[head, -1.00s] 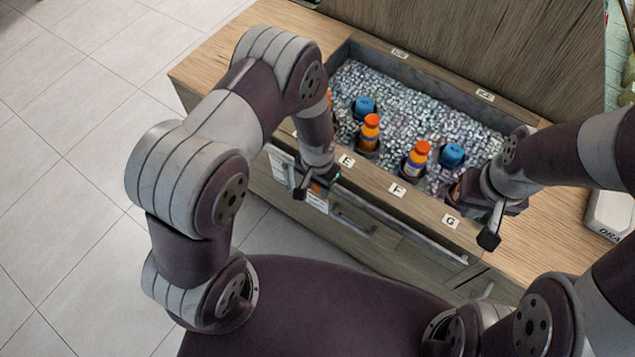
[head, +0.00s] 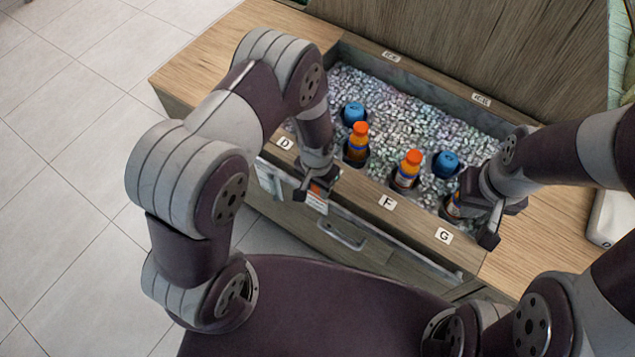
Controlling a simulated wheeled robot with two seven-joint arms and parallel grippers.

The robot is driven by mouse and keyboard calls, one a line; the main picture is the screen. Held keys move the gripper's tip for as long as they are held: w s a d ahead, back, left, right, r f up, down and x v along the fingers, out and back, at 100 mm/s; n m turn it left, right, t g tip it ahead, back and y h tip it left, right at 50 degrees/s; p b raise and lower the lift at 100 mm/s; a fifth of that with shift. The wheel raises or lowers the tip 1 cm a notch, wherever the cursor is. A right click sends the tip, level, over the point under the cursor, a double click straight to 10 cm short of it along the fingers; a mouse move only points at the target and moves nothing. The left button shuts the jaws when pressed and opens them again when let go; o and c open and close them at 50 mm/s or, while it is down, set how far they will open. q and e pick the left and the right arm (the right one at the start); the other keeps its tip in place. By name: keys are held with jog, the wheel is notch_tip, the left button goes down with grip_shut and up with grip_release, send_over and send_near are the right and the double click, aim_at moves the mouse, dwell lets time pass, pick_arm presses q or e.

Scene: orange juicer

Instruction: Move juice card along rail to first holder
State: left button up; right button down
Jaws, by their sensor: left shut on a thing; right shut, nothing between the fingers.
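My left gripper (head: 316,188) is at the counter's front edge, just past label D, shut on a small card. The juice card (head: 317,202) shows as a white and orange patch right at and below the fingers; most of it is hidden by them. The rail (head: 400,243) runs along the front of the counter below the labels. The holders are not clearly visible. My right gripper (head: 488,222) is shut and empty near label G (head: 444,236), beside a partly hidden bottle.
Bottles with orange caps (head: 412,158) and blue caps (head: 446,160) stand in the ice bin (head: 400,110). Labels D (head: 285,143) and F (head: 388,202) are on the front edge. A drawer handle (head: 342,234) lies below. The counter's left end (head: 210,60) is clear.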

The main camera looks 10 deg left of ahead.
pick_arm(q)
jog(key=shift+w+f, duration=0.25)
jog(key=shift+f, duration=0.6)
pick_arm(e)
jog(key=shift+w+f, duration=0.2)
jog(key=shift+f, duration=0.4)
pick_arm(q)
jog(key=shift+s+r, duration=0.1)
pick_arm(e)
jog(key=shift+s, duration=0.1)
pick_arm(q)
jog(key=o, duration=1)
jog(key=shift+o, duration=0.6)
jog(key=shift+r, duration=0.1)
notch_tip(320, 180, up, 12)
jog(key=shift+r, duration=0.25)
pick_arm(e)
jog(key=shift+r, duration=0.25)
